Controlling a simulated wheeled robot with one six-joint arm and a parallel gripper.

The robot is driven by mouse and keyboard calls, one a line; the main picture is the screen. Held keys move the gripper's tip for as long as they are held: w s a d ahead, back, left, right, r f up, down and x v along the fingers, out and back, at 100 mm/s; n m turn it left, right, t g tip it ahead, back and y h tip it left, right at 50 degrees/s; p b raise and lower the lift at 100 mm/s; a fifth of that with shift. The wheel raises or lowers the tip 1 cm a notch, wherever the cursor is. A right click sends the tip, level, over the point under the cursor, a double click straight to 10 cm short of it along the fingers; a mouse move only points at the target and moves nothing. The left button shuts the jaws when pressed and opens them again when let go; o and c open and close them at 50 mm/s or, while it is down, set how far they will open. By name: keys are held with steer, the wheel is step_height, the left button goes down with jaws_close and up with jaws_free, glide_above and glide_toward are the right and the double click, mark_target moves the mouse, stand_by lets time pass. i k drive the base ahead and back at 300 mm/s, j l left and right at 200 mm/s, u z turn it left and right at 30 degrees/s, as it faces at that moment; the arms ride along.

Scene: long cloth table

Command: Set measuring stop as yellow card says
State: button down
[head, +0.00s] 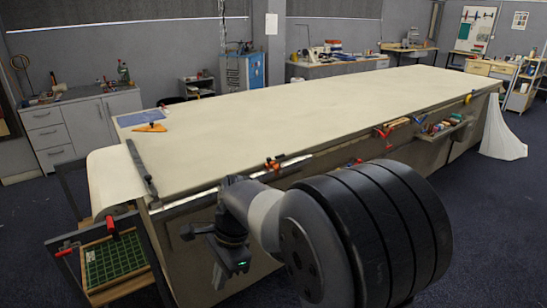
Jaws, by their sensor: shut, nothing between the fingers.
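A pale metal strip (190,203) runs along the near long edge of the cloth table (290,108). A small orange-red piece with dark parts (272,164) sits on that edge near the strip; it looks like the measuring stop, but I cannot read any scale or its setting. I cannot make out a yellow card. My gripper (208,250) is shut and empty, in front of the table's near side, below the edge and left of the orange-red piece. My arm hides part of the table's near side.
A dark bar (141,168) lies across the table's left end. An orange tool (150,127) and a blue sheet (143,117) lie at the far left corner. A green-lined tray (105,262) is below left. Clamps (383,132) and a tool shelf (440,126) line the near side.

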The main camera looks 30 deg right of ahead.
mark_target(272, 164)
steer(key=i+l+z, duration=0.15)
steer(key=i+l, duration=0.95)
steer(key=i+l+z, duration=0.1)
steer(key=i+l, duration=0.85)
steer(key=i, duration=0.2)
